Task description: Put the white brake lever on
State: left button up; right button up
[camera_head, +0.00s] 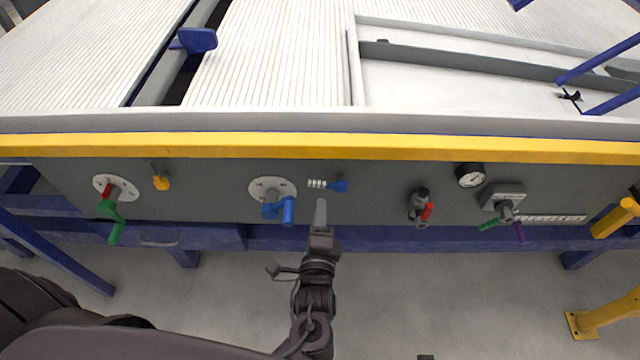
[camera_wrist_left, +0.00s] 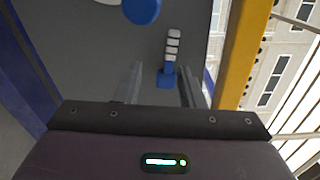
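The brake lever has a white ribbed handle (camera_head: 316,183) and a blue end (camera_head: 340,186). It lies sideways on the grey panel, white part to the left. In the left wrist view the white handle (camera_wrist_left: 173,45) points up and the blue end (camera_wrist_left: 167,80) shows between the finger lines. My left gripper (camera_head: 320,203) is just below the lever in the head view. In the left wrist view its two fingers (camera_wrist_left: 160,84) are apart, one on each side of the blue end. Contact cannot be told. My right gripper is not in view.
A blue crank (camera_head: 280,209) sits left of the lever and shows in the wrist view (camera_wrist_left: 142,10). A green crank (camera_head: 112,218), a yellow knob (camera_head: 161,182), a red-handled valve (camera_head: 422,208) and a gauge (camera_head: 471,175) are on the panel. A yellow rail (camera_head: 320,146) runs above.

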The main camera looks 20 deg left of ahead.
aim_at(319, 187)
pick_arm(q)
jog(key=x, duration=0.2)
jog(key=r+x, duration=0.1)
jog(key=x, duration=0.5)
jog(key=shift+a+r+b, duration=0.2)
jog(key=shift+r+b, duration=0.15)
jog(key=shift+b, duration=0.05)
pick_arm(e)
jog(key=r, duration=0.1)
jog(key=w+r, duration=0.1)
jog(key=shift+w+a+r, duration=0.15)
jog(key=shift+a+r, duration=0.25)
pick_arm(q)
jog(key=shift+c, duration=0.3)
grip_shut()
